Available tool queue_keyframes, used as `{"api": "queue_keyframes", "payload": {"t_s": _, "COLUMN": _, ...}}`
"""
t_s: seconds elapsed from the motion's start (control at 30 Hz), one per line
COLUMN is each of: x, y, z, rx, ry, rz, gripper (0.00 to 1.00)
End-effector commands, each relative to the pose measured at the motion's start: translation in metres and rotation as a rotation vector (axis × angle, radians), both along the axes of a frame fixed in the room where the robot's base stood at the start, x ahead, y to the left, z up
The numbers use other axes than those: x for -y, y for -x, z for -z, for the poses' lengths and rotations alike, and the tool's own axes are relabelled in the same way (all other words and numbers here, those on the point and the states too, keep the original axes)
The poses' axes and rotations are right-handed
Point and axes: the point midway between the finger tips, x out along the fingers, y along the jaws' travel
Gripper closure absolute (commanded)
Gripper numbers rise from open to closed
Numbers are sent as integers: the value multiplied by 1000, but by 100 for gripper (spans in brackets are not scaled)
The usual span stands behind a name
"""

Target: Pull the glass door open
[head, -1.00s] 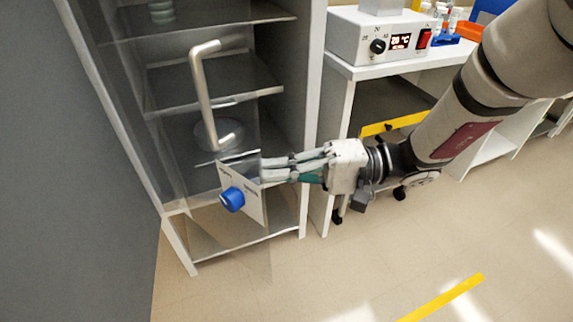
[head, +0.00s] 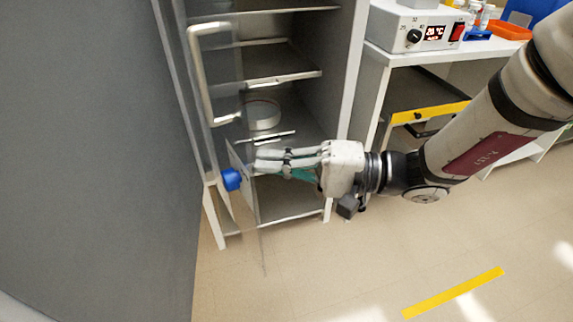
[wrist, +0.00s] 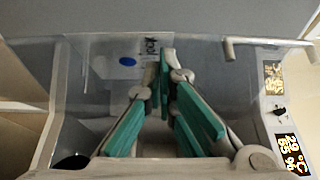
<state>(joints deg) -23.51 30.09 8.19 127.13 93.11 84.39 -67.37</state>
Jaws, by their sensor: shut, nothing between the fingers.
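The glass door (head: 222,137) is swung outward from the cabinet (head: 343,100), hinged on the left side. Its metal handle (head: 203,85) is on the upper part, clear of my gripper. A plate with a blue knob (head: 232,179) is fixed low on the door. My gripper (head: 258,160) is shut and empty, at the door's inner side near the free edge and the knob plate. In the wrist view, the fingers (wrist: 164,55) point at the glass, with the blue knob (wrist: 128,61) showing through and the handle (wrist: 270,41) at upper right. Whether they touch the glass is unclear.
A grey wall (head: 90,150) stands close on the left. A white bench (head: 390,60) with a heater-like box (head: 408,28) stands right of the cabinet. Shelves inside hold a round white dish (head: 262,115). The floor in front is clear, with yellow tape (head: 455,292).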

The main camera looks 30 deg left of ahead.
Motion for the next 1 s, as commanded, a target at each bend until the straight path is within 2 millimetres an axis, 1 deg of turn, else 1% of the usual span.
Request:
{"api": "queue_keyframes", "payload": {"t_s": 0.03, "x": -4, "y": 9, "z": 0, "rx": 0, "ry": -1, "rz": -5, "gripper": 100}}
{"api": "queue_keyframes", "payload": {"t_s": 0.2, "x": -16, "y": 33, "z": 0, "rx": -1, "ry": 0, "rz": -4, "gripper": 100}}
{"api": "queue_keyframes", "payload": {"t_s": 0.3, "x": -19, "y": 42, "z": 0, "rx": 0, "ry": 2, "rz": -3, "gripper": 100}}
{"api": "queue_keyframes", "payload": {"t_s": 0.37, "x": -20, "y": 44, "z": 0, "rx": 0, "ry": 2, "rz": -3, "gripper": 100}}
{"api": "queue_keyframes", "payload": {"t_s": 0.77, "x": -20, "y": 41, "z": 0, "rx": 0, "ry": 2, "rz": -2, "gripper": 100}}
{"api": "queue_keyframes", "payload": {"t_s": 0.87, "x": -17, "y": 33, "z": 1, "rx": 2, "ry": 1, "rz": -2, "gripper": 100}}
{"api": "queue_keyframes", "payload": {"t_s": 1.0, "x": -11, "y": 12, "z": 2, "rx": 2, "ry": 0, "rz": -3, "gripper": 100}}
